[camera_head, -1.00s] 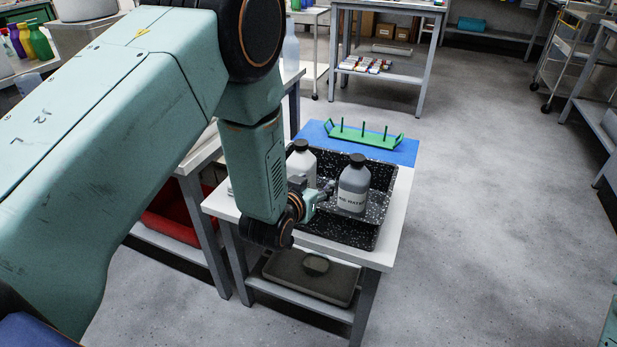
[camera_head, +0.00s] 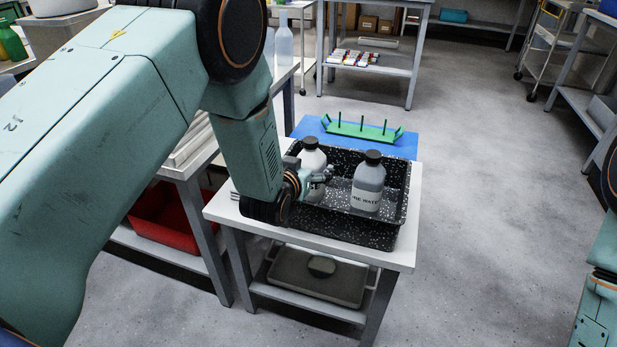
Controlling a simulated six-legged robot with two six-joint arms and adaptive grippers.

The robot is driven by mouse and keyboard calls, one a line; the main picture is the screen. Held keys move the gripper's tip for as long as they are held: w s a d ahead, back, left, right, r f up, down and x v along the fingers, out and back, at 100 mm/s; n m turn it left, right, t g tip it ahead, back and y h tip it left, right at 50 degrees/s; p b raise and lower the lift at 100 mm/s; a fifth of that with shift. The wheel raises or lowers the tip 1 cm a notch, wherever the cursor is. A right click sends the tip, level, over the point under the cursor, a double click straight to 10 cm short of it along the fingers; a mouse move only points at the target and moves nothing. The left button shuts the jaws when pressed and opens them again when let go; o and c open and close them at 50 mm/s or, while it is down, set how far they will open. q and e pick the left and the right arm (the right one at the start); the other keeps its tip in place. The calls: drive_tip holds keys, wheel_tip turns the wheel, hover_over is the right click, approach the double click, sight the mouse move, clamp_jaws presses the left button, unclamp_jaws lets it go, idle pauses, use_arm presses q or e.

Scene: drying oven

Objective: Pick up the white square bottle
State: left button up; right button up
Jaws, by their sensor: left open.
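Two pale bottles with dark caps stand upright in a black speckled tray (camera_head: 345,229) on a small white table. The left bottle (camera_head: 312,159) looks white, and my left gripper partly hides its lower part. The right bottle (camera_head: 368,186) is greyish white with a printed label. I cannot tell for sure which is the square one. My left gripper (camera_head: 325,177) is open, low in front of the left bottle and left of the right bottle. Contact with the left bottle cannot be made out. My right arm shows at the right edge, but its gripper is out of view.
A green rack (camera_head: 362,131) with upright pegs stands on a blue mat (camera_head: 309,126) behind the tray. A grey tray (camera_head: 318,278) lies on the lower shelf. A red bin (camera_head: 168,216) sits under the neighbouring bench at left. The floor right of the table is clear.

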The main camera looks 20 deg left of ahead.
use_arm(q)
drive_tip(key=shift+b+x, duration=0.35)
drive_tip(key=shift+x, duration=1.05)
drive_tip(key=shift+d, duration=0.15)
drive_tip(key=shift+c, duration=0.2)
drive_tip(key=c, duration=1.6)
drive_tip(key=shift+r, duration=0.1)
drive_tip(key=shift+c, duration=0.6)
